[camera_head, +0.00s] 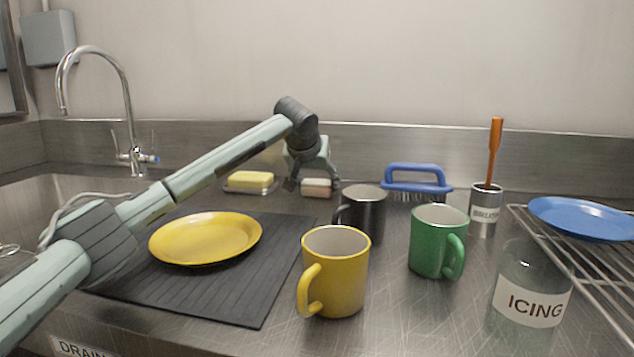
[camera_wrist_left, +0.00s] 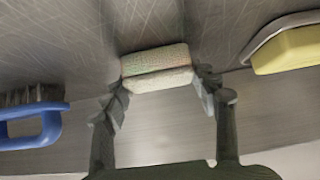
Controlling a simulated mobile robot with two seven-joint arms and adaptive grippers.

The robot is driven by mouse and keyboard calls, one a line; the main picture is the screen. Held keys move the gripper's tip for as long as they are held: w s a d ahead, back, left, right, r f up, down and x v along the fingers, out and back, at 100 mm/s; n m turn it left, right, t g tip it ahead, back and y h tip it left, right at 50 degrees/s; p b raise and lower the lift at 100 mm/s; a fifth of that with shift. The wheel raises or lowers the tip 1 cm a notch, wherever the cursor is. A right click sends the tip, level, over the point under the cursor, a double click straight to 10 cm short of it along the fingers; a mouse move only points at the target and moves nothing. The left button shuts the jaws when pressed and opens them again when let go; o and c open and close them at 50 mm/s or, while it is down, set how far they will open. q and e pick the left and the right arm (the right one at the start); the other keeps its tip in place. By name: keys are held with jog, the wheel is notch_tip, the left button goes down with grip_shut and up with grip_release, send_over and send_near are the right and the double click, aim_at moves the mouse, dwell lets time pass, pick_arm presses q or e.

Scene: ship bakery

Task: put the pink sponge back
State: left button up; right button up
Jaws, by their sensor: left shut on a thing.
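The pink sponge (camera_head: 317,187) is at the back of the counter, between the yellow sponge and the blue brush. My left gripper (camera_head: 312,179) reaches down over it and is shut on it. In the left wrist view the sponge (camera_wrist_left: 158,68) sits between the two fingers of the gripper (camera_wrist_left: 160,86), pale with a faint pink and green tint. The sponge is at or very near the counter; I cannot tell whether it touches. My right gripper is not in view.
A yellow sponge (camera_head: 249,180) lies in a dish (camera_head: 230,189) left of the pink sponge. A blue brush (camera_head: 416,169) and dark mug (camera_head: 365,208) stand to its right. Yellow (camera_head: 336,270) and green (camera_head: 437,242) mugs stand in front. A yellow plate (camera_head: 205,238) rests on the black mat (camera_head: 235,308).

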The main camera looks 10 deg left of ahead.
pick_arm(q)
jog(key=shift+f, duration=0.15)
jog(key=o, duration=0.7)
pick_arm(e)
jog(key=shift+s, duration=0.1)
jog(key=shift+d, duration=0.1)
pick_arm(q)
jog(key=shift+s+r, duration=0.1)
jog(key=shift+r, duration=0.25)
jog(key=b+v, duration=0.1)
jog(key=v, duration=1)
jog(key=shift+s+r, duration=0.15)
jog(key=shift+s, duration=0.15)
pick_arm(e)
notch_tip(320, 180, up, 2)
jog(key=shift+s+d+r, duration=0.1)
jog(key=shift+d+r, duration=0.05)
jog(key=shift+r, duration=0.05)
